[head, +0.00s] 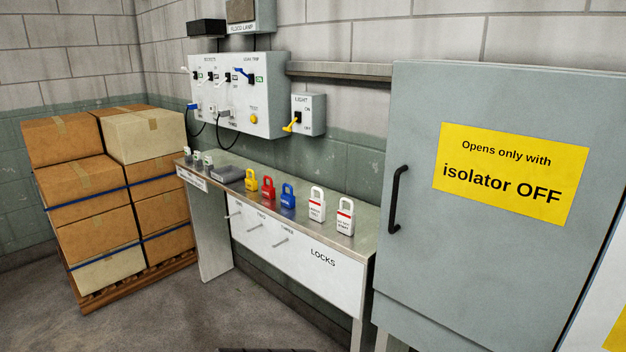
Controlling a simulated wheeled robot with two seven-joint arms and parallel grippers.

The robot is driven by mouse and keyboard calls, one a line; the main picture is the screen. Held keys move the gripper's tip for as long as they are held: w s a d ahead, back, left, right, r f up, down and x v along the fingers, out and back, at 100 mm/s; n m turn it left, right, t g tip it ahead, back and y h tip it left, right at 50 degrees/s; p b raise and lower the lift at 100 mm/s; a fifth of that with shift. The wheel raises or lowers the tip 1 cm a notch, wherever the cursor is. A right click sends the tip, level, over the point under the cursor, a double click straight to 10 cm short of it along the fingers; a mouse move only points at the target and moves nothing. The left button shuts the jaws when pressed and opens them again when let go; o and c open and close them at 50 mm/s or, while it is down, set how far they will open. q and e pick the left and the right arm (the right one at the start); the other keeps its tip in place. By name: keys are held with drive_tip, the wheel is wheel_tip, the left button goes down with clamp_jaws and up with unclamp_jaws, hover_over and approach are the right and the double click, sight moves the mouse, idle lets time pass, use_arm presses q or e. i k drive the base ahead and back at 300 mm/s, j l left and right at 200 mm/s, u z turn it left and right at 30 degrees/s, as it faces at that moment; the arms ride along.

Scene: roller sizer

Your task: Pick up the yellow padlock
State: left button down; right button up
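The yellow padlock (251,180) stands upright on the narrow bench (349,245), with its shackle up. It is left of a red padlock (268,187) and right of a flat grey box (228,175). A small gap separates it from the red padlock. Neither of my grippers shows in the head view, so nothing is seen holding the yellow padlock.
A blue padlock (288,195) and two white padlocks (317,204) stand further right. A grey cabinet (420,250) stands right of the bench. Stacked cartons (85,215) on a pallet stand left. A switch panel (237,95) hangs above.

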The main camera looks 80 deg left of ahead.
sight(252, 184)
drive_tip(key=u, duration=2.8)
drive_tip(key=i+j+z, duration=0.1)
drive_tip(key=z, duration=0.25)
drive_tip(key=i+j+z, duration=0.2)
drive_tip(key=z, duration=0.2)
drive_tip(key=i+j+z, duration=0.1)
drive_tip(key=z, duration=0.25)
drive_tip(key=i+j+z, duration=0.1)
drive_tip(key=j, duration=0.4)
drive_tip(key=i+j+z, duration=0.15)
drive_tip(key=j, duration=0.4)
drive_tip(key=i+j+z, duration=0.1)
drive_tip(key=j, duration=0.45)
drive_tip(key=i+j+z, duration=0.15)
drive_tip(key=j, duration=0.4)
drive_tip(key=i+j+z, duration=0.1)
drive_tip(key=j, duration=0.45)
